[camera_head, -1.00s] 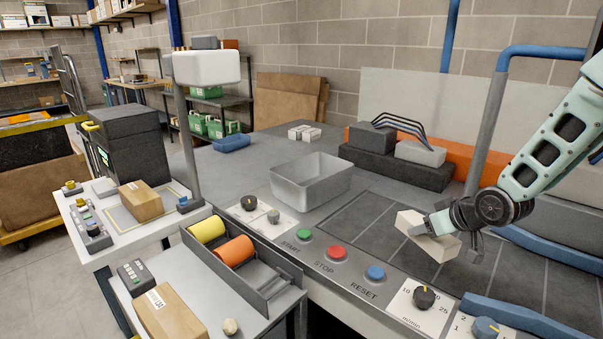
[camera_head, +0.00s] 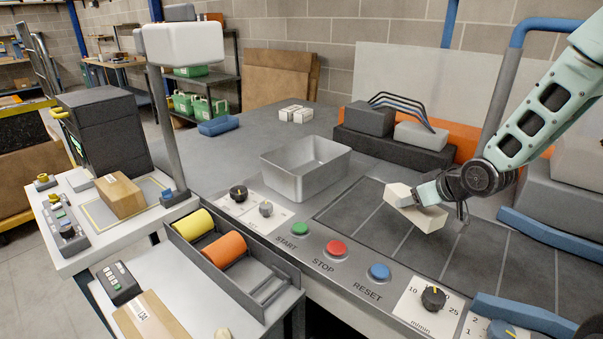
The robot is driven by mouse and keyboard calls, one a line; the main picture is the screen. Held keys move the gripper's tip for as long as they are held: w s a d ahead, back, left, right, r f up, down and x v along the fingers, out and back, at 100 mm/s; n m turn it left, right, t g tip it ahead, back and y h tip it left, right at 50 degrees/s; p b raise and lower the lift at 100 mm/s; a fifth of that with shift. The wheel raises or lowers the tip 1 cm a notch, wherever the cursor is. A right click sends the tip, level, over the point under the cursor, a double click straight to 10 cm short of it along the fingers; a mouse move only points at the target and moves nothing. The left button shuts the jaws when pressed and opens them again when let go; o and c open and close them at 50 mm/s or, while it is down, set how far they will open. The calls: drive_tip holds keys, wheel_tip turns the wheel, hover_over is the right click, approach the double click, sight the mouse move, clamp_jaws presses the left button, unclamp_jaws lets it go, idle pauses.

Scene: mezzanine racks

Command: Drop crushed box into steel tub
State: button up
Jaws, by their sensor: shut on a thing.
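The crushed box (camera_head: 413,207) is a small cream-white carton, tilted, above the dark belt on the right half of the bench. My gripper (camera_head: 432,197) is shut on it from the right; the far finger is partly hidden. The steel tub (camera_head: 296,187) is an open grey rectangular tub on the bench top, to the left of the box and apart from it. The part of its inside that shows is empty.
Green, red (camera_head: 336,248) and blue buttons and dials line the bench's front edge. A dark block (camera_head: 392,153) with grey boxes and bent bars stands behind the belt. White cartons (camera_head: 296,114) lie behind the tub. A lamp-like post (camera_head: 172,120) stands at left.

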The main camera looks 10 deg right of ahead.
drive_tip(key=w+a+r+p, duration=0.2)
drive_tip(key=w, duration=1)
drive_tip(key=w+a+r+p, duration=0.1)
drive_tip(key=w+a, duration=0.1)
drive_tip(key=w, duration=0.9)
drive_tip(key=w+a+r+p, duration=0.3)
drive_tip(key=w+a, duration=0.9)
drive_tip(key=w, duration=0.2)
wheel_tip(320, 180, down, 6)
drive_tip(key=b, duration=0.1)
drive_tip(key=shift+b, duration=0.4)
drive_tip(key=shift+a+f, duration=0.1)
drive_tip(key=o, duration=1.1)
